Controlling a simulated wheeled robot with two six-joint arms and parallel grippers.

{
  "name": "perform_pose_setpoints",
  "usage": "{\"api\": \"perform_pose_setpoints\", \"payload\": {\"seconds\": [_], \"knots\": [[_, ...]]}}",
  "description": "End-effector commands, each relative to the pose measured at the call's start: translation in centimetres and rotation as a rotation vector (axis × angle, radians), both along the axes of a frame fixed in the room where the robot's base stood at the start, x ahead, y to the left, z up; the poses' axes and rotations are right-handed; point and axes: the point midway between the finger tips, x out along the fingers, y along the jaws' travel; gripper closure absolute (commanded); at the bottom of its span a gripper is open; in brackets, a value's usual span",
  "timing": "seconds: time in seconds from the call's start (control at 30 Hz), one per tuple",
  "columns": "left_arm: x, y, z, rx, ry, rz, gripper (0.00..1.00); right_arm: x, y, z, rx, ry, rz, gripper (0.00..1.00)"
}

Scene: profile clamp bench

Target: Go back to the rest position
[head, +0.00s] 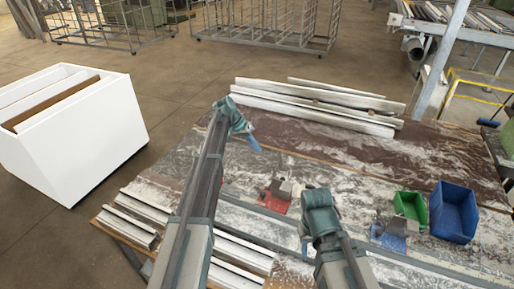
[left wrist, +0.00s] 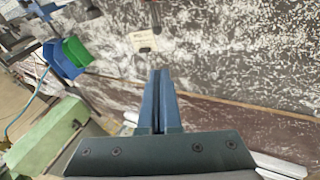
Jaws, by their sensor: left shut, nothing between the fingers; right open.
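My left gripper (head: 255,146) is shut and empty, held above the bench (head: 340,180) left of its middle. Its blue fingers (left wrist: 160,98) are pressed together in the left wrist view, with dusty bench top beyond them. My right gripper (head: 304,250) is lower in the head view, over the front middle of the bench. It is open, and its fingers are partly hidden by its own body. A clamp on a red base (head: 273,202) stands between the two arms. A clamp on a blue base (head: 387,239) stands to the right of my right gripper.
A green bin (head: 410,208) and a blue bin (head: 455,212) stand at the right. Pale profiles (head: 315,107) lie along the back edge and more (head: 130,222) at the front left. A white box (head: 75,135) stands on the floor at left. The brown back strip is largely clear.

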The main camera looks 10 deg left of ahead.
Motion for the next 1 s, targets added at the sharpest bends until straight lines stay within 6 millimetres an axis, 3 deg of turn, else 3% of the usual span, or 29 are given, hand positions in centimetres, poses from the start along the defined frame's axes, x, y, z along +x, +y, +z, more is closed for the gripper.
{"api": "perform_pose_setpoints", "payload": {"seconds": [0.2, 0.3, 0.37, 0.5, 0.7, 0.93, 0.97, 1.0], "knots": [[-0.1, 0.0, 0.0, 0.001, 0.000, 0.001, 1.00, 0.0, 0.0, 0.0, 0.000, 0.000, 0.000, 0.57], [-2.0, -0.6, -0.2, 0.019, 0.011, 0.009, 1.00, 0.0, 0.0, 0.0, 0.000, 0.000, 0.000, 0.57], [-4.7, -1.3, -0.6, 0.049, 0.027, 0.021, 1.00, 0.0, 0.0, 0.0, 0.000, 0.000, 0.000, 0.57], [-14.0, -3.1, -1.8, 0.171, 0.078, 0.078, 1.00, 0.0, 0.0, 0.0, 0.000, 0.000, 0.000, 0.57], [-25.1, -3.6, -2.8, 0.342, 0.120, 0.172, 1.00, 0.0, 0.0, 0.0, 0.000, 0.000, 0.000, 0.57], [-34.8, -2.8, -3.1, 0.491, 0.123, 0.261, 1.00, 0.0, 0.0, 0.0, 0.000, 0.000, 0.000, 0.57], [-35.5, -3.0, -3.4, 0.506, 0.122, 0.263, 1.00, 0.0, 0.0, -0.4, 0.000, 0.000, 0.000, 0.57], [-34.6, -4.4, -5.0, 0.513, 0.125, 0.223, 1.00, 0.0, 0.0, -1.9, 0.000, 0.000, 0.001, 0.57]]}}
